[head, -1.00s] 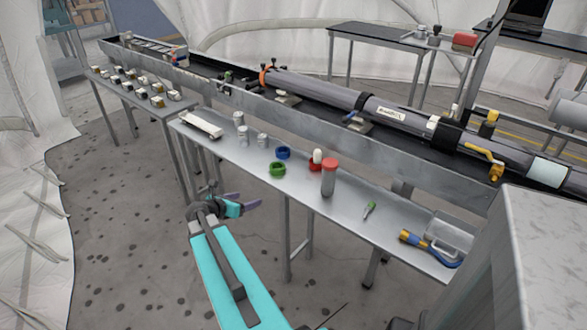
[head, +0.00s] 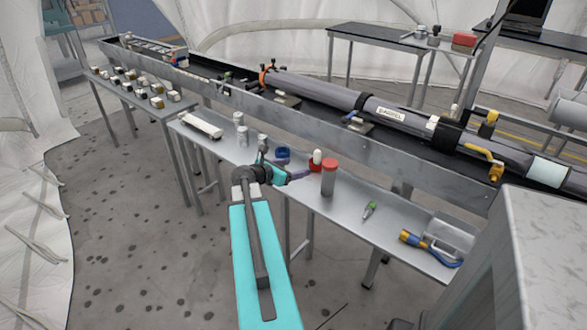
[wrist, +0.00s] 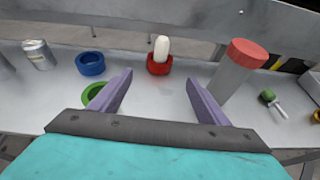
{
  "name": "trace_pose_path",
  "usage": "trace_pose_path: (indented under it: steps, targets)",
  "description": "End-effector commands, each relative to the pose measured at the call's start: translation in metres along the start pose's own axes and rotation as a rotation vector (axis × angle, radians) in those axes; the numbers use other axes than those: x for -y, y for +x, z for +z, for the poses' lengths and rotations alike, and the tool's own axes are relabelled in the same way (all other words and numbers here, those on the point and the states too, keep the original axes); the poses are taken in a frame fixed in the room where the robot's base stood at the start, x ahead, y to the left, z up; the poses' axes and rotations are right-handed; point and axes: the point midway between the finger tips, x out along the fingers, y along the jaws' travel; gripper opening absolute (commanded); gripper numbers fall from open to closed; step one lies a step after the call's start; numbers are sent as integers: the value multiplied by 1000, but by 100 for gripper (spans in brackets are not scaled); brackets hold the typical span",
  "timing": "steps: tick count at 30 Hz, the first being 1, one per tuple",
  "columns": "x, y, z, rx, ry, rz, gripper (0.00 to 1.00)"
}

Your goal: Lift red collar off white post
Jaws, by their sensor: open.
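The red collar (wrist: 159,67) sits low around the white post (wrist: 162,47), on the metal table. In the head view the collar (head: 315,167) and the upright post (head: 317,156) stand just left of a grey cylinder with a red cap. My gripper (wrist: 160,92) is open and empty. In the wrist view its two purple fingers point toward the collar, which lies beyond the tips and between their lines. In the head view my gripper (head: 287,178) is at the table's front edge, left of the collar, and hides the green ring there.
The red-capped grey cylinder (wrist: 234,68) stands close right of the collar. A blue ring (wrist: 90,63) and a green ring (wrist: 93,92) lie to the left. Silver cans (head: 241,130) stand farther left. A green-tipped tool (head: 369,210) lies to the right. A metal rail (head: 345,140) runs behind.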

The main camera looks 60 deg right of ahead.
Motion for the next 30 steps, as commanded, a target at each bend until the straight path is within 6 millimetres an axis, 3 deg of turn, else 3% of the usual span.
trace_pose_path:
  steps: [11, 30]
  targets:
    - [-1, 18, 0, -1, -1, -1, 70]
    - [-2, 98, 0, -1, 0, 0, 70]
